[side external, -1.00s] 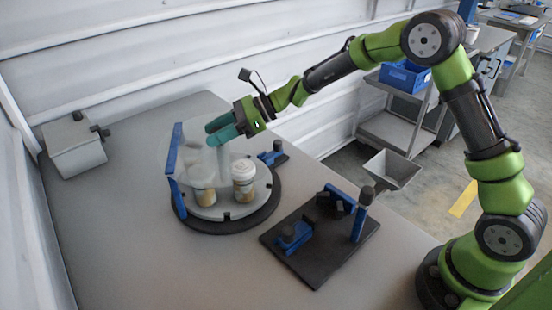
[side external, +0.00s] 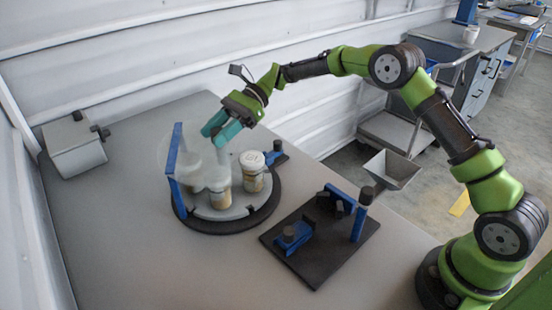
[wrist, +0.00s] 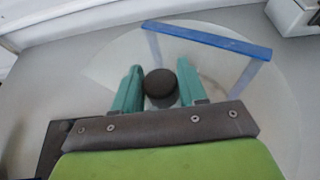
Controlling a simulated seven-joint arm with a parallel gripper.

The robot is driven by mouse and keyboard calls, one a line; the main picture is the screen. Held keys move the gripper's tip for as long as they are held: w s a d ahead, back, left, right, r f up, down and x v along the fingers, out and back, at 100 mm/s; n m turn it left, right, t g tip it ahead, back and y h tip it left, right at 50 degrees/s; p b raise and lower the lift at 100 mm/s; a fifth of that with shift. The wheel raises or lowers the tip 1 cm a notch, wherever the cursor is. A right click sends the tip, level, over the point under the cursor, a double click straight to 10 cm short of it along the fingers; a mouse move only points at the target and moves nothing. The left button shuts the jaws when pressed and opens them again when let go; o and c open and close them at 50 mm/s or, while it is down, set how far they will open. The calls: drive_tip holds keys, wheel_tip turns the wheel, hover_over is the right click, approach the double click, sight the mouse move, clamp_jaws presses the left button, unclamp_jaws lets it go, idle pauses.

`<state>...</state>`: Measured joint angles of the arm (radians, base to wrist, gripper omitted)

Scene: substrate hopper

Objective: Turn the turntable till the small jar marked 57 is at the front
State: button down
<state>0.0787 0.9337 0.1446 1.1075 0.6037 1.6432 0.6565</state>
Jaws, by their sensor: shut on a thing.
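The turntable (side external: 232,213) is a grey round plate on a black base, under a clear disc (wrist: 110,60). A white-lidded jar (side external: 252,172) stands at its right. Another jar (side external: 220,190) stands nearer the front, partly under the clear disc. A further pale jar shape (side external: 190,163) shows dimly through the disc at the back left. No number is legible on any jar. My gripper (side external: 214,134) is above the turntable's middle. In the wrist view its teal fingers are shut on a round black knob (wrist: 161,88), one on each side; the side view hides the knob.
A blue frame (side external: 174,165) stands upright at the turntable's left edge. A small blue clamp (side external: 275,155) sits at its back right. A black plate (side external: 318,245) with blue fixtures lies to the right. A grey box (side external: 75,148) stands at the back left. The front table area is clear.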

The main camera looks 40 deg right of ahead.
drive_tip(key=shift+n+g, duration=1.1)
drive_tip(key=shift+g, duration=0.2)
drive_tip(key=shift+n+g+h, duration=0.3)
drive_tip(key=shift+n+g, duration=0.4)
drive_tip(key=shift+g, duration=0.1)
drive_tip(key=c, duration=0.7)
unclamp_jaws()
wheel_tip(320, 180, up, 4)
drive_tip(key=shift+f, duration=0.1)
drive_tip(key=s+d, duration=0.2)
drive_tip(key=s, duration=0.5)
drive_tip(key=s+d+r, duration=0.1)
drive_tip(key=s+d, duration=0.2)
drive_tip(key=s, duration=0.5)
drive_tip(key=shift+s, duration=0.15)
drive_tip(key=shift+r, duration=0.1)
